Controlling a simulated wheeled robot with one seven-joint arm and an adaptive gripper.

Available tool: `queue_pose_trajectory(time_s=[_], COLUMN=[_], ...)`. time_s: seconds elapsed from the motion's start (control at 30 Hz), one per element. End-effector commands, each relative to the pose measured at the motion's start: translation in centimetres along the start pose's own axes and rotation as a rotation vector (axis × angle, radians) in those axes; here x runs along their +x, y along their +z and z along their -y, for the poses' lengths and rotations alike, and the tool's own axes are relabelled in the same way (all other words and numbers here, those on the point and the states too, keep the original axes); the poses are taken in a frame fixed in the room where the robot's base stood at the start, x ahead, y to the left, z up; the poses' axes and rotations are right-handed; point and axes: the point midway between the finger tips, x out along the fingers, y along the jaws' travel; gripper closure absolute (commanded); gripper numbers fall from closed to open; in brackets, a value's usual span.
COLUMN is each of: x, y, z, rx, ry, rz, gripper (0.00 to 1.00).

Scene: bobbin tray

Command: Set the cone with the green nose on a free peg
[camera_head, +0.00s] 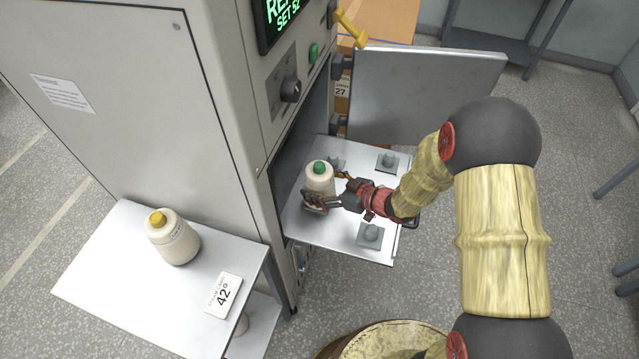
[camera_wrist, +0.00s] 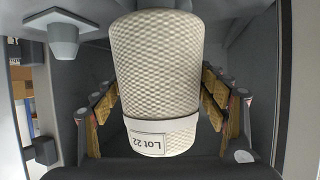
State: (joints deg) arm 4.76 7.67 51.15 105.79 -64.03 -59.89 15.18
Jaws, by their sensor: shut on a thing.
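The cone with the green nose (camera_head: 319,180) is cream and stands about upright over the left part of the pulled-out tray (camera_head: 325,232). My gripper (camera_head: 326,188) is shut on it, with fingers on both sides. In the wrist view the cone (camera_wrist: 155,70) fills the middle, with a "Lot 22" label on its band. Its base is hidden, so I cannot tell whether it sits on a peg. Bare pegs show at the tray's back right (camera_head: 388,160) and front right (camera_head: 370,234). Another peg (camera_head: 336,162) shows partly behind the cone.
A cone with a yellow nose (camera_head: 172,238) stands on the white side table (camera_head: 110,262) beside a "42°" card (camera_head: 223,295). The cabinet (camera_head: 130,110) rises left of the tray. Its open door (camera_head: 425,95) stands behind the tray.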

Motion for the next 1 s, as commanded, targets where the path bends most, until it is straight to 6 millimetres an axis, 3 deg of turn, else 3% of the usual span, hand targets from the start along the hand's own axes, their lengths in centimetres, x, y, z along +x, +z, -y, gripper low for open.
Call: queue_pose_trajectory(time_s=[1.0], x=[0.5], y=[1.1], z=[0.0], rx=[-0.001], ry=[0.0], rz=[-0.001], gripper=[0.64])
